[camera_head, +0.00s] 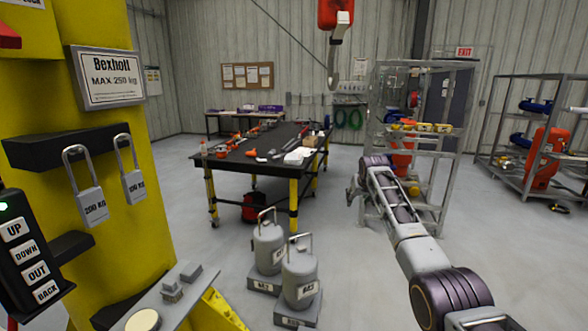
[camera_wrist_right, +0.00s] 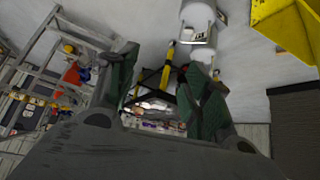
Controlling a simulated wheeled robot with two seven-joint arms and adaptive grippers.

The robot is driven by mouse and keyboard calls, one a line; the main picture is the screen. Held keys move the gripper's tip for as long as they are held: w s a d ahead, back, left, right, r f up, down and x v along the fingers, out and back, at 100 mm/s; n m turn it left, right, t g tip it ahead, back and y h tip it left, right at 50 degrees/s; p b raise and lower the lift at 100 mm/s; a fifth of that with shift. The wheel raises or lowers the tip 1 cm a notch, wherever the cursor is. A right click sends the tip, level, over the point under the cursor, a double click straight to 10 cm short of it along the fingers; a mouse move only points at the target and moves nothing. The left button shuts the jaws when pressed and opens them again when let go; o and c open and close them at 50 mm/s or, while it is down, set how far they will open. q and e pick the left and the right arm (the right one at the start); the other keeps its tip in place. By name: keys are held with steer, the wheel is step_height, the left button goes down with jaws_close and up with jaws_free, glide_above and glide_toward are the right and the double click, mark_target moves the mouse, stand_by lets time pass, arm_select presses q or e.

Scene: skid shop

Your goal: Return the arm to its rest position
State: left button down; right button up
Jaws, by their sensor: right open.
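My right arm reaches in from the lower right in the head view. Its gripper (camera_head: 356,190) is at the arm's far end, in front of the metal shelf rack. In the right wrist view the two green-padded fingers (camera_wrist_right: 160,92) stand apart with nothing between them. The work table shows far off beyond them. My left gripper is in neither view.
A black-topped work table (camera_head: 235,160) with tools stands ahead. Two grey cylinders (camera_head: 300,275) stand on the floor before it. A yellow column (camera_head: 110,220) with padlocks and a button pendant (camera_head: 25,255) is close at left. A rack (camera_head: 376,120) stands behind my gripper.

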steer(key=s+f+g, duration=0.1)
steer(key=s+f, duration=0.4)
steer(key=f, duration=1)
steer(key=s+d+f+g, duration=0.1)
steer(key=s+f, duration=0.5)
steer(key=f, duration=0.9)
steer(key=s+f+g, duration=0.1)
steer(key=s+f, duration=0.4)
steer(key=f, duration=1)
steer(key=s+f+n+g+b, duration=0.1)
steer(key=s+f+b, duration=0.1)
steer(key=s+f, duration=1.85)
steer(key=s+f+g, duration=0.1)
steer(key=s+f, duration=0.4)
steer(key=s, duration=1)
steer(key=s+f, duration=0.5)
steer(key=s, duration=1.1)
steer(key=s+f+n+g, duration=0.1)
steer(key=s+f, duration=0.4)
steer(key=s, duration=1)
steer(key=shift+s+d+f+g, duration=0.2)
steer(key=shift+d+f+g, duration=0.1)
steer(key=shift+d+f, duration=0.15)
